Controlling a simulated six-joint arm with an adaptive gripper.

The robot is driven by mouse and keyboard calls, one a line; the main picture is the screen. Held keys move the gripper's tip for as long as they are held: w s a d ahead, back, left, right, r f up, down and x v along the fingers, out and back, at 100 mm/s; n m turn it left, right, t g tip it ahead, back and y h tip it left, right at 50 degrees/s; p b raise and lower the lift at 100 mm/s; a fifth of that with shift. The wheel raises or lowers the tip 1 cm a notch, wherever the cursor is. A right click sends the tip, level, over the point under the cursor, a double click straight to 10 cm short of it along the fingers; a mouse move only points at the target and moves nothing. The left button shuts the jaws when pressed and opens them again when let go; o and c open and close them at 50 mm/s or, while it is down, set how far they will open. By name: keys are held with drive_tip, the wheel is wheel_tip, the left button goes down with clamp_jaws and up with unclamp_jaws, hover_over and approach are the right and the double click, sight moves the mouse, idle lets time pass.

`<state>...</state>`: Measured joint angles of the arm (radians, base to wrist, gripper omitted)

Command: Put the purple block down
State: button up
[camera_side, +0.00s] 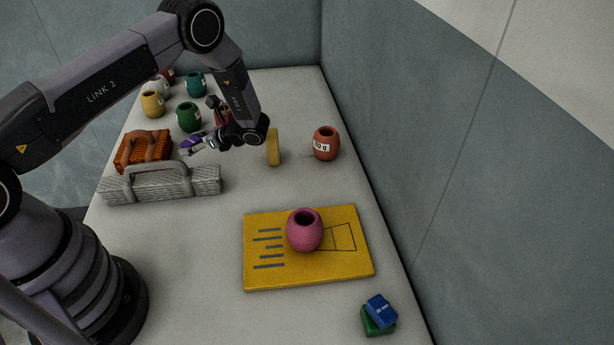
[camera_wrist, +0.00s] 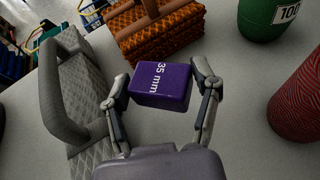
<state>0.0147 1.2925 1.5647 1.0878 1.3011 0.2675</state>
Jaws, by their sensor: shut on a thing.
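The purple block (camera_wrist: 160,91), marked "35 mm", is between the two fingers of my gripper (camera_wrist: 163,100) in the wrist view. The gripper is shut on it. In the side view the purple block (camera_side: 191,141) shows small at the tip of my gripper (camera_side: 196,145), above the table just to the right of the orange basket. The gap between the block and the table is hard to judge from these views.
An orange woven basket (camera_side: 138,158) and a grey handled basket (camera_side: 200,183) stand close by. Green (camera_side: 188,117) and red-brown (camera_side: 326,143) pots are near. A pink pot (camera_side: 304,235) stands on a yellow board (camera_side: 262,277). A blue block (camera_side: 381,308) rests on a green one (camera_side: 372,324).

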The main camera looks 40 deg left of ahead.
sight(199, 164)
drive_tip(key=shift+w+a+f, duration=0.1)
drive_tip(key=shift+w+f, duration=0.05)
drive_tip(key=shift+f, duration=0.8)
drive_tip(key=shift+w+f, duration=0.15)
drive_tip(key=shift+f, duration=0.75)
drive_tip(key=shift+f, duration=0.1)
drive_tip(key=shift+f, duration=0.4)
drive_tip(key=shift+f, duration=0.1)
drive_tip(key=o, duration=1.1)
drive_tip(key=shift+o, duration=0.2)
